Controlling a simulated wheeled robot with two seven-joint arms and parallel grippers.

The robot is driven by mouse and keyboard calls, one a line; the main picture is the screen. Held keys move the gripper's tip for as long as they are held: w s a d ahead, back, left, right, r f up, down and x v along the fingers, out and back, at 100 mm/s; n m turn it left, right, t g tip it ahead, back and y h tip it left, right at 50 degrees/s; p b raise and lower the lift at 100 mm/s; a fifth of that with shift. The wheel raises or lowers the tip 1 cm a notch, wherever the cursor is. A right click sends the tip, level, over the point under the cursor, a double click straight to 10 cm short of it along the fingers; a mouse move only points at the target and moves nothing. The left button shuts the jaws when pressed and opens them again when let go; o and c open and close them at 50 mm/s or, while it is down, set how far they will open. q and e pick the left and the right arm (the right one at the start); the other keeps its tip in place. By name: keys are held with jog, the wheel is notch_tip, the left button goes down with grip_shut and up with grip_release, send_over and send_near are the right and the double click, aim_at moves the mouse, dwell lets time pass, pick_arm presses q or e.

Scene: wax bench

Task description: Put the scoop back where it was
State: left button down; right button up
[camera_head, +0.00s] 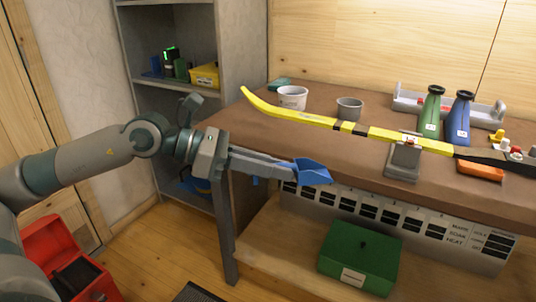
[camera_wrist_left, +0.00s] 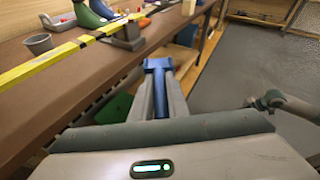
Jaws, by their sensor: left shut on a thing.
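The blue scoop (camera_head: 313,172) is held at the fingertips of my left gripper (camera_head: 290,168), in front of the bench's front edge. Its open bowl points right in the head view. The brown bench top (camera_head: 255,125) lies behind the gripper.
A yellow ski (camera_head: 310,118) rests along the bench on a grey support (camera_head: 403,160). A white cup (camera_head: 292,97), grey cup (camera_head: 349,108), and green (camera_head: 431,112) and blue (camera_head: 459,118) bottles stand behind. A green box (camera_head: 358,258) sits on the lower shelf. A grey shelf unit (camera_head: 240,50) stands left.

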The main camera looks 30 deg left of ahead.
pick_arm(q)
jog(key=d+f, duration=0.5)
jog(key=f, duration=0.8)
jog(key=shift+w, duration=0.2)
jog(key=shift+d, duration=0.1)
